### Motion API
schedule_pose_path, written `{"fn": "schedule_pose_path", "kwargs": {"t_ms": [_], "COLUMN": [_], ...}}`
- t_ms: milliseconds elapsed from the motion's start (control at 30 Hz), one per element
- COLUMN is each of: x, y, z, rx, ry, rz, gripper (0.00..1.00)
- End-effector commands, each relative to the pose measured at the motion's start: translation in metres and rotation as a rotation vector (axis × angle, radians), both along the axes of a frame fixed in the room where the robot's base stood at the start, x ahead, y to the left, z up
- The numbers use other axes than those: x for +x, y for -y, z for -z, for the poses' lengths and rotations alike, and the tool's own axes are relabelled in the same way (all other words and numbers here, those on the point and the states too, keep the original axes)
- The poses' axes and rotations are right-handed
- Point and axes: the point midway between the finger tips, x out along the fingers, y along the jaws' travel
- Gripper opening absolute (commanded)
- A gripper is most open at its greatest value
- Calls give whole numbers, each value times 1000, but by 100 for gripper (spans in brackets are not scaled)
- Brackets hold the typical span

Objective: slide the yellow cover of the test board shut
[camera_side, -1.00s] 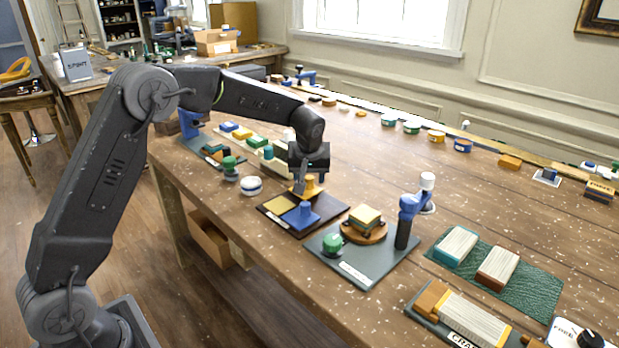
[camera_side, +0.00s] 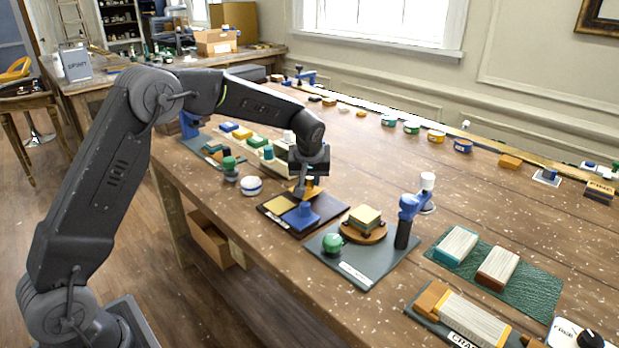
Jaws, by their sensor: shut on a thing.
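The dark test board (camera_side: 281,223) lies near the front edge of the bench, below my gripper. On it are a flat yellow panel (camera_side: 280,203) at the left and a blue piece with a raised knob (camera_side: 300,216) at the front. A yellow-orange upright part (camera_side: 313,187), apparently the handle of the yellow cover, stands at the back of the board. My gripper (camera_side: 304,188) points down from above and is shut on this yellow part. The fingers partly hide it, and I cannot tell how far the cover lies over the board.
A grey board (camera_side: 366,279) with a green knob, a stack of blocks and a blue post stands close at the right. A white round item (camera_side: 251,186) and a green-topped piece (camera_side: 229,166) stand at the left.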

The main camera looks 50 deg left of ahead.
Motion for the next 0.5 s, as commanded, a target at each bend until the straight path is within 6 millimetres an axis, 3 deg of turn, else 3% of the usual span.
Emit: {"fn": "schedule_pose_path", "kwargs": {"t_ms": [267, 500], "x": [-1, -34], "y": [0, 0], "z": [-1, -2], "rx": [0, 0], "ry": [0, 1], "rz": [0, -1], "gripper": [0, 0]}}
